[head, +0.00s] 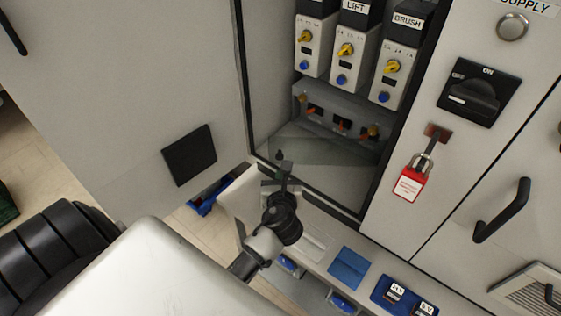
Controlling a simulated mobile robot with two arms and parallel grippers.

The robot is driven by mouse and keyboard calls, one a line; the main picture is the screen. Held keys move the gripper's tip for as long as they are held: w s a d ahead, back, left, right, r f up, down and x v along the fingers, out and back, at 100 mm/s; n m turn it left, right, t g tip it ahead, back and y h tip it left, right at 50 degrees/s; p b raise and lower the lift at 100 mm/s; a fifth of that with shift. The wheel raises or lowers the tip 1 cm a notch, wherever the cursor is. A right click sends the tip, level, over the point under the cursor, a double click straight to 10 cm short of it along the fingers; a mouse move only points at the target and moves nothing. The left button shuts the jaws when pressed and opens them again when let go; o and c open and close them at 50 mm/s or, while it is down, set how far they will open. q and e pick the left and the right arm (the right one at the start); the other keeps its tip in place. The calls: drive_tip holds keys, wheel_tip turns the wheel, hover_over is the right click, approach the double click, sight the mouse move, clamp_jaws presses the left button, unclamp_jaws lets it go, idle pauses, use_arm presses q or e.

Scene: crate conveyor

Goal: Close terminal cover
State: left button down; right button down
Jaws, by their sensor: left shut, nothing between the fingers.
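An open cabinet compartment holds a terminal block (340,124) below a row of switch modules. Orange and dark terminals show on it. A greyish see-through panel (322,151), which looks like the terminal cover, lies folded out and down below the terminals, so they are exposed. My left gripper (283,163) is shut and empty at the lower front of the compartment, near the left end of that panel. I cannot tell whether its tips touch the panel. My right gripper is not in view.
Labelled modules (348,55) fill the upper compartment. The open cabinet door (120,90) stands at left. A switch (478,92) and a red lockout padlock (411,182) are on the right panel. A ledge with a blue block (348,268) runs below.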

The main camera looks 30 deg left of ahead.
sight(280, 158)
use_arm(q)
drive_tip(key=x, duration=0.4)
drive_tip(key=r+x, duration=0.1)
drive_tip(key=x, duration=0.1)
drive_tip(key=shift+w+p, duration=0.1)
drive_tip(key=shift+p, duration=0.3)
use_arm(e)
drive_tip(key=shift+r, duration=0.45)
